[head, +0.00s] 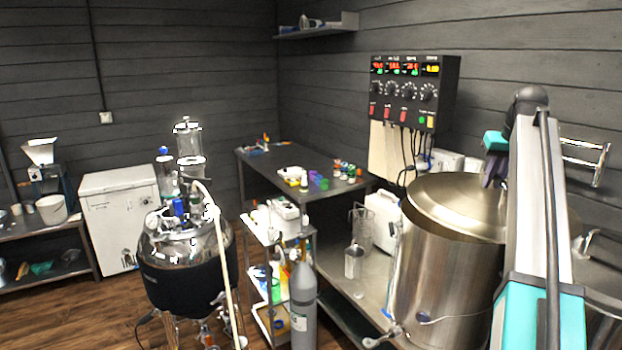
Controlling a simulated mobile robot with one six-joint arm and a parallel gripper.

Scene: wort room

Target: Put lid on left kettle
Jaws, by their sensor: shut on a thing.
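A round steel lid (450,205) is over the mouth of the large steel kettle (438,275) at the right. Its near-left edge lies close to the kettle's rim; I cannot tell whether it is fully seated or slightly raised. My gripper (492,175) is above the lid's upper middle, shut on what seems to be its handle, which the fingers hide. My arm crosses in front of the kettle's right side. Another steel vessel (598,270) shows partly behind the arm at the far right.
A control box (408,92) with cables hangs on the wall behind the kettle. A white jug (383,220) and a clear beaker (354,262) stand left of it. A valve (385,337) sticks out low. A grey gas cylinder (303,300) stands further left.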

